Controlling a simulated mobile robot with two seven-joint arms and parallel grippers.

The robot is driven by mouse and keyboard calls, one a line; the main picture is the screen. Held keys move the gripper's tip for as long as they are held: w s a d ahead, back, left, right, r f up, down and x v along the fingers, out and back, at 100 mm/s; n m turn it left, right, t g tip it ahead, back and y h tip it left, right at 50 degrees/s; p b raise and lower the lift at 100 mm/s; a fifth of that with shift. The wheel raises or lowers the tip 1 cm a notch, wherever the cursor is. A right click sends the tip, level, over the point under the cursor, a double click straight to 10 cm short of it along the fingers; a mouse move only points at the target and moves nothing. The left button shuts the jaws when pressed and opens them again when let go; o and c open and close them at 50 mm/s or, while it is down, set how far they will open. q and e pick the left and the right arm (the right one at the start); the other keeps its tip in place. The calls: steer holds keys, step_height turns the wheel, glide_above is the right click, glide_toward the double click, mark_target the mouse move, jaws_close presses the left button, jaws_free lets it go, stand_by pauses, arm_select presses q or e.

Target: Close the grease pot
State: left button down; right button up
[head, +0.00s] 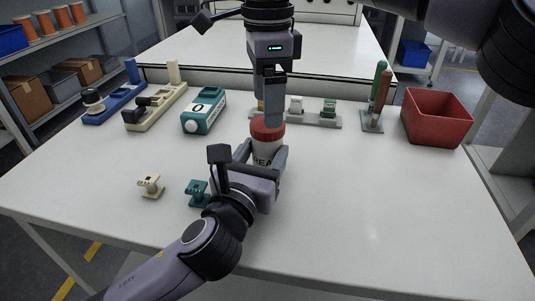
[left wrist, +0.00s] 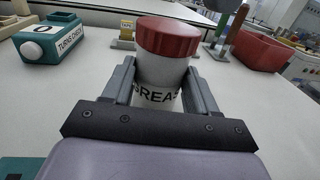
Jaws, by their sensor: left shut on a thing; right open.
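The grease pot (head: 266,147) is a white jar with dark lettering, standing upright near the middle of the table. Its red lid (head: 267,129) sits on top and looks level. In the left wrist view the pot (left wrist: 160,72) stands between my left fingers, with the red lid (left wrist: 168,36) above them. My left gripper (head: 262,158) is shut on the pot's body from the near side. My right gripper (head: 272,112) points down from above, its fingertips right at the lid; it is open. Whether it touches the lid cannot be told.
A teal box with a white knob (head: 204,113) stands left of the pot. Small beige (head: 151,186) and teal (head: 197,193) connectors lie at the front left. A red bin (head: 437,117) and a tool stand (head: 372,119) are at the right. The front right table is clear.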

steer(key=shift+f, duration=1.9)
steer(key=c, duration=1.1)
